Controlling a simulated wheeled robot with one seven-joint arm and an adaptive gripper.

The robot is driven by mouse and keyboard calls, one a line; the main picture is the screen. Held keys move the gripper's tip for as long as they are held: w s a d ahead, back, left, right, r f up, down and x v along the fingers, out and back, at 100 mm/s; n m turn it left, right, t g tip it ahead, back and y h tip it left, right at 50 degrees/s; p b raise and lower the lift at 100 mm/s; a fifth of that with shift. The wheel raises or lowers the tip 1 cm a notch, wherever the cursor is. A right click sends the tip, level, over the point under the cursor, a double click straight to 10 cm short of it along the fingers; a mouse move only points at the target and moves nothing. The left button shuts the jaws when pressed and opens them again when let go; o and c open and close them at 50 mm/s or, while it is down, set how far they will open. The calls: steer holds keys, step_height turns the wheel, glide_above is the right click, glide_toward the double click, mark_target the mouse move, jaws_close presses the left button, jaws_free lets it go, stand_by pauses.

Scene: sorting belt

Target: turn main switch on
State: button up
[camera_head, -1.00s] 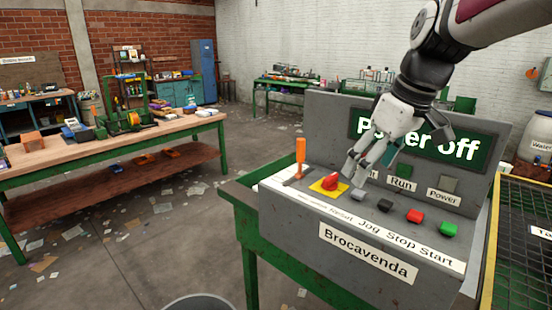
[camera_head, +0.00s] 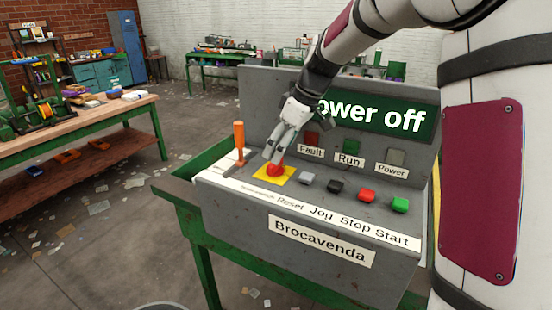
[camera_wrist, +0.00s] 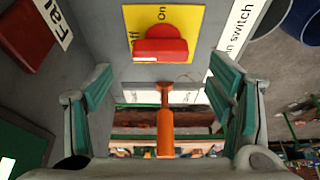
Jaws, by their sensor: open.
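The main switch is a red rotary knob (camera_head: 276,169) on a yellow plate (camera_head: 260,176) on the grey console's sloped top. In the wrist view, the knob (camera_wrist: 160,48) lies between "Off" and "On" markings, and part of a "switch" label shows beside the plate. The green display (camera_head: 376,114) reads "Power off", its first letter partly covered. My gripper (camera_head: 277,150) is just above the knob, pointing down at it.
An orange-handled lever (camera_head: 239,140) stands left of the knob, close to my gripper. Grey, black, red and green buttons (camera_head: 399,204) line the panel to the right. Fault, Run and Power lamps (camera_head: 396,158) sit behind. A wooden bench (camera_head: 80,130) stands at left.

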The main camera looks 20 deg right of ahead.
steer(key=shift+x, duration=2.45)
steer(key=c, duration=1.2)
